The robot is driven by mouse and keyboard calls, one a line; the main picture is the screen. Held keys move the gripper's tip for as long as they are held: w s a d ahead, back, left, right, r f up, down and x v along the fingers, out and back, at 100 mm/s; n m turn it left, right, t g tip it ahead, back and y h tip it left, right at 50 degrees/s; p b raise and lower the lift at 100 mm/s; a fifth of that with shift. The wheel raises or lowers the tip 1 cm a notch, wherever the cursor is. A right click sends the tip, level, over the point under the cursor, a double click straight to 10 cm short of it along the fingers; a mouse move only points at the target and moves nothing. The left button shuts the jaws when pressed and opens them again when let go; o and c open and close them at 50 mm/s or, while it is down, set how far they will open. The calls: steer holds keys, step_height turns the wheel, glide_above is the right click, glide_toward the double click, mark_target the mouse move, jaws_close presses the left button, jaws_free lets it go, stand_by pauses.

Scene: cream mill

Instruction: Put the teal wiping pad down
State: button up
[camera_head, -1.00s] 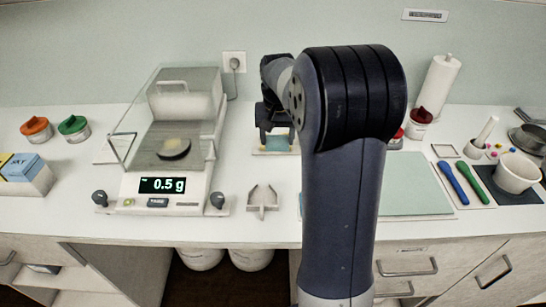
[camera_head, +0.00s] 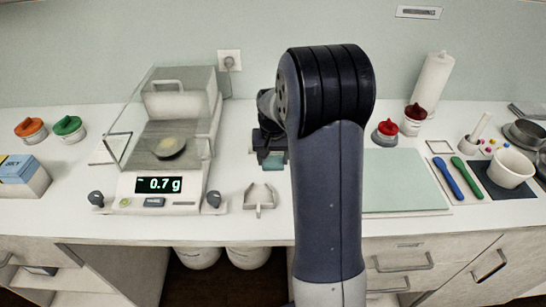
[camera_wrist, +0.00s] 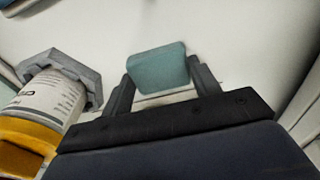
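The teal wiping pad (camera_wrist: 157,68) sits between the two fingers of my gripper (camera_wrist: 160,83) in the wrist view, with a finger against each side and a pale lower edge. My gripper looks shut on it. In the head view my gripper (camera_head: 271,150) points down behind the balance's right side, and the pad (camera_head: 274,162) shows small and low between its fingers. I cannot tell whether the pad touches the counter.
The balance (camera_head: 158,185), reading 0.7 g, stands left of my gripper. A grey V-shaped piece (camera_head: 259,198) lies in front. A pale green mat (camera_head: 405,180) and red-lidded jars (camera_head: 385,132) are right. A grey-capped bottle (camera_wrist: 45,105) stands close left of my gripper.

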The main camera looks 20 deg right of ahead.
mark_target(273, 159)
steer(key=o, duration=0.5)
steer(key=shift+c, duration=0.2)
steer(key=shift+r, duration=0.1)
step_height(273, 159, up, 12)
steer(key=s, duration=0.1)
steer(key=shift+s+a, duration=0.2)
steer(key=shift+a, duration=0.1)
steer(key=f, duration=0.4)
steer(key=w+f, duration=0.1)
steer(key=f, duration=0.7)
steer(key=shift+w+d, duration=0.15)
steer(key=shift+d, duration=0.15)
steer(key=shift+r, duration=1.9)
